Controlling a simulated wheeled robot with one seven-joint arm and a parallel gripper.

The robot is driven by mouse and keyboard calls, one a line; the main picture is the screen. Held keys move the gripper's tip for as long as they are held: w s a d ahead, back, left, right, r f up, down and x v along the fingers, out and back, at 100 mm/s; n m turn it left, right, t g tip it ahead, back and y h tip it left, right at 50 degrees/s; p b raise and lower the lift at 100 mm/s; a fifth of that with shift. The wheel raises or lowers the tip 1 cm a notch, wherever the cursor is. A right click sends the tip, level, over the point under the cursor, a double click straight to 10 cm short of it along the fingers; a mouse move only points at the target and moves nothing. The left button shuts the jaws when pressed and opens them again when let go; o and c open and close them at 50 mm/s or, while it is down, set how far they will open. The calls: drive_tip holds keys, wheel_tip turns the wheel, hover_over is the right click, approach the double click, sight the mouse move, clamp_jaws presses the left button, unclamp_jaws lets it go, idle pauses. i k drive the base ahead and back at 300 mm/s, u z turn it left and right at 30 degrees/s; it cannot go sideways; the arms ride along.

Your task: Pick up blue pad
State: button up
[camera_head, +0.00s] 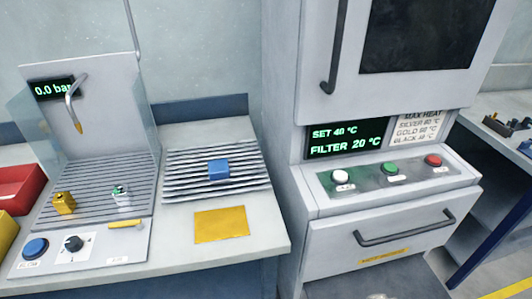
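The blue pad (218,169) is a small blue block with rounded edges. It lies on a slatted metal rack (180,186) on the worktop, right of the middle of the slats. Nothing covers it from above. My gripper is not in view, so its state and its distance from the pad do not show.
A yellow plate (221,224) lies in front of the rack. To its left is a station with a bent spout (72,100), a gold piece (64,203), a silver-green piece (121,195) and a blue button (36,248). A tall oven-like cabinet (300,200) stands to the right.

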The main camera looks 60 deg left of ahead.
sight(218, 171)
drive_tip(key=u, duration=1.35)
drive_tip(key=k, duration=0.35)
drive_tip(key=u, duration=1.3)
drive_tip(key=i, duration=0.7)
drive_tip(key=u, duration=0.15)
